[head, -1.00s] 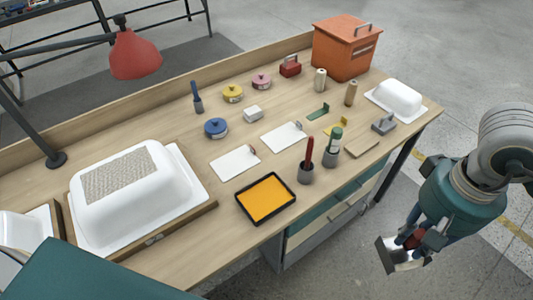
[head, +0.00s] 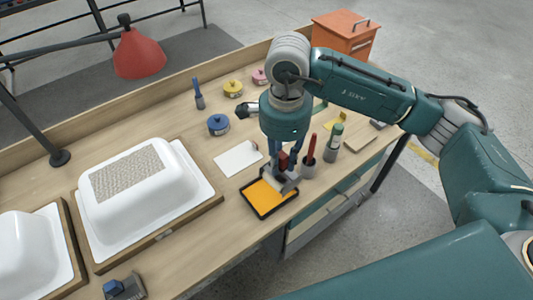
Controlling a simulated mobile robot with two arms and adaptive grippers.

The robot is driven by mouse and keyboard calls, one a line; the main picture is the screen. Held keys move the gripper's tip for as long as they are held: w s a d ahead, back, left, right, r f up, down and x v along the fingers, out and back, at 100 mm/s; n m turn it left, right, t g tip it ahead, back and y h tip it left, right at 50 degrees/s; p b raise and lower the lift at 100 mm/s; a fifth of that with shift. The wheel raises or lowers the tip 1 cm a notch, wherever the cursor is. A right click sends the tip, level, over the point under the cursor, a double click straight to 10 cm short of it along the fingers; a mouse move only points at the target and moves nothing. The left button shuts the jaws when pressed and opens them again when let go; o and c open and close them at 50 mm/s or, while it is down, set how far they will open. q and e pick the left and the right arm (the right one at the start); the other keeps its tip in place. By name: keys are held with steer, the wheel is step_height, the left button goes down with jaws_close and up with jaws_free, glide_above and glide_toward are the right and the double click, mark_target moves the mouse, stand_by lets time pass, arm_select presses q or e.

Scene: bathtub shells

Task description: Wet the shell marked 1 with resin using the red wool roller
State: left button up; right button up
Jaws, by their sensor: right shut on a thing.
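My right gripper (head: 284,172) points down over the orange resin tray (head: 247,193) and is shut on a tool with a red part, which I take as the red wool roller (head: 284,160). Its lower end is at or just above the tray's right side; contact cannot be told. A white shell (head: 175,180) with a grey fibre patch (head: 128,172) on top sits on a wooden board at left. A second white shell (head: 25,252) is at the far left edge. I cannot read a number on either. My left gripper is not in view.
A red-handled tool stands in a cup (head: 308,169) close right of the gripper, beside a green-topped bottle (head: 334,143). A white card (head: 238,158) lies behind the tray. A red lamp (head: 138,54) hangs at back left. A blue-topped grey object (head: 122,288) is at bottom left.

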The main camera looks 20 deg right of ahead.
arm_select(q)
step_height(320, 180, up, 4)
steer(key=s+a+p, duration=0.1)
steer(key=p, duration=0.3)
arm_select(e)
steer(key=shift+w+a+f+m+b, duration=0.2)
steer(key=shift+w+f+m+b, duration=0.8)
steer(key=shift+f+m, duration=2.5)
steer(key=shift+w+a+f+m+b, duration=0.2)
steer(key=shift+w+f+m+b, duration=0.85)
steer(key=shift+m, duration=4.3)
steer(key=shift+w+a+f+m+b, duration=0.2)
steer(key=shift+w+f+m+b, duration=0.7)
steer(key=shift+f+m, duration=2.8)
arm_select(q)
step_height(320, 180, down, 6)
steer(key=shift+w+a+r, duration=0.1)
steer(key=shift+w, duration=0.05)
arm_select(e)
steer(key=shift+s+r+m, duration=0.25)
steer(key=shift+r+m, duration=0.5)
steer(key=shift+r, duration=0.05)
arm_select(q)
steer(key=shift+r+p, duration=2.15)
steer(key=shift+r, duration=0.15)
arm_select(e)
step_height(320, 180, up, 7)
steer(key=shift+f, duration=0.2)
